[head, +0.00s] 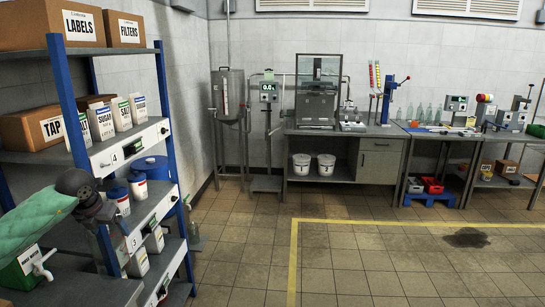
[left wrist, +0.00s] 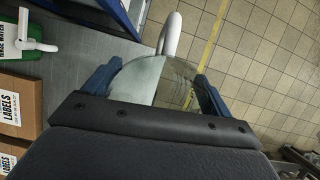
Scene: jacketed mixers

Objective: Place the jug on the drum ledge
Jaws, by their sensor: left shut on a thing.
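My left gripper (left wrist: 157,75) is shut on a clear jug (left wrist: 178,88) with a pale handle (left wrist: 170,34) at the top of the left wrist view. Its blue fingers press on both sides of the jug. A green drum with a white tap (head: 28,270) stands at lower left, partly behind my padded arm. It also shows in the left wrist view (left wrist: 32,20). Beside it lies a grey ledge (left wrist: 85,52). My right gripper is not in view.
The blue-posted rack (head: 72,105) holds white cartons (head: 100,122) and blue-lidded tubs (head: 138,186). Boxes marked LABELS (left wrist: 18,105) lie near the ledge. A steel vessel (head: 229,95) and a workbench (head: 345,132) stand along the far wall. The tiled floor is open.

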